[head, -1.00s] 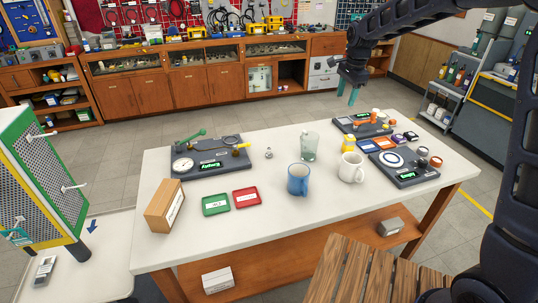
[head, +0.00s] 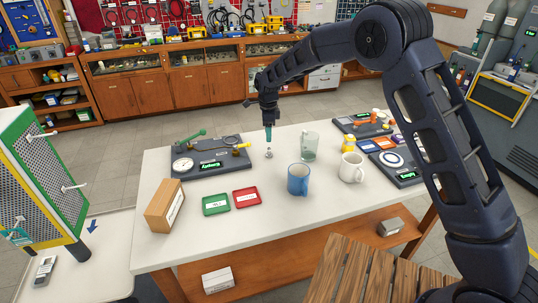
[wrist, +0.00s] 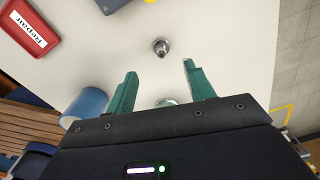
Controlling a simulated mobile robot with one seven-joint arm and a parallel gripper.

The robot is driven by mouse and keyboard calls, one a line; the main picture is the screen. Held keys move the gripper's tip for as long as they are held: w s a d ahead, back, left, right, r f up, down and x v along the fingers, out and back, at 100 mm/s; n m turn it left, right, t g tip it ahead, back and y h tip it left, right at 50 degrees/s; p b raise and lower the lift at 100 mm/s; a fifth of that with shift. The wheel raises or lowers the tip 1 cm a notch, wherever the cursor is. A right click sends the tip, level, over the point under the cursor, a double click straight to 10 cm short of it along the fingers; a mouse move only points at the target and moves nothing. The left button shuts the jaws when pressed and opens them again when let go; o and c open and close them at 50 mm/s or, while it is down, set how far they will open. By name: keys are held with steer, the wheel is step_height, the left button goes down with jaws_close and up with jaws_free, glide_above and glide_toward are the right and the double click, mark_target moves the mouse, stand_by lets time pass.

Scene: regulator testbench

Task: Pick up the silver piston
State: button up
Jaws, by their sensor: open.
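The silver piston (head: 268,154) is a small metal piece standing on the white table (head: 285,216), right of the testbench with the gauge. In the wrist view the silver piston (wrist: 161,47) lies beyond the fingertips, roughly midway between their lines. My gripper (head: 268,139) hangs just above the piston in the head view, pointing down. In the wrist view its two green fingers (wrist: 159,70) are apart with nothing between the tips.
A clear glass (head: 310,146), a blue mug (head: 298,179) and a white mug (head: 351,167) stand right of the piston. The gauge testbench (head: 211,164) is to its left. Green (head: 216,204) and red (head: 246,197) trays lie in front on open tabletop.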

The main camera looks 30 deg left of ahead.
mark_target(269, 148)
step_height(269, 148, down, 10)
steer(key=shift+w+d+r, duration=0.1)
steer(key=shift+w, duration=0.05)
steer(key=c, duration=1.1)
steer(key=shift+r, duration=0.1)
